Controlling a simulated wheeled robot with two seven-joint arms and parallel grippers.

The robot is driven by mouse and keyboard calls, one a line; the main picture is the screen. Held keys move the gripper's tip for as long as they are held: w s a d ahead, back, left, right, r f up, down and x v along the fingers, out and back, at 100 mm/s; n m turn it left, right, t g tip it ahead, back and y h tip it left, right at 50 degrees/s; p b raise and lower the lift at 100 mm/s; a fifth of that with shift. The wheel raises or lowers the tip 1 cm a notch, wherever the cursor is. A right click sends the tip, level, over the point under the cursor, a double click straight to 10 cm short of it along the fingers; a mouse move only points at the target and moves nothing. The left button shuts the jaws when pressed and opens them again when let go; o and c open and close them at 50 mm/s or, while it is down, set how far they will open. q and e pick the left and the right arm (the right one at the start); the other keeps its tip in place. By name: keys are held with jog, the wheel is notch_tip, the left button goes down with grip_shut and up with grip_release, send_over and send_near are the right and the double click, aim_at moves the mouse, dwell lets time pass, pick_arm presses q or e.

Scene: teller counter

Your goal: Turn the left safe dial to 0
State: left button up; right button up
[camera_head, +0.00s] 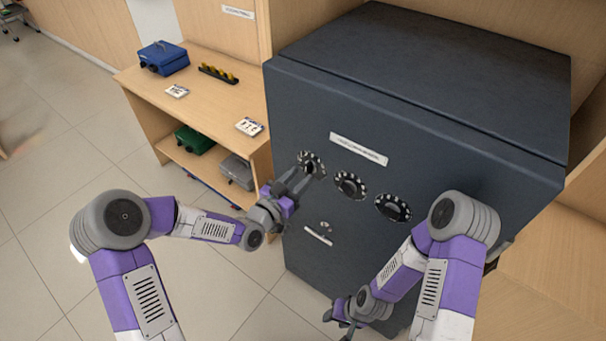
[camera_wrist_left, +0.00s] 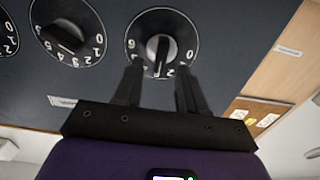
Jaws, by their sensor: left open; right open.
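The dark safe (camera_head: 300,235) has three round dials in a slanting row on its front. The left dial (camera_head: 311,164) is black with white numbers; it also shows in the left wrist view (camera_wrist_left: 160,20), with a grey knob (camera_wrist_left: 158,48) at its centre. A 0 shows near the right side of its ring there. My left gripper (camera_head: 301,180) is open at the left dial. In the left wrist view its fingers (camera_wrist_left: 158,82) straddle the lower part of the dial, apart from each other. Contact with the knob cannot be told. My right gripper (camera_head: 342,311) is low in front of the safe.
The middle dial (camera_head: 349,186) and right dial (camera_head: 392,207) are close beside the left one. A small handle (camera_head: 319,236) sits below. A wooden desk (camera_head: 205,117) with a blue cash box (camera_head: 164,57) stands left of the safe.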

aim_at(309, 169)
pick_arm(q)
jog(key=shift+x, duration=1.3)
jog(key=shift+f, duration=0.1)
grip_shut()
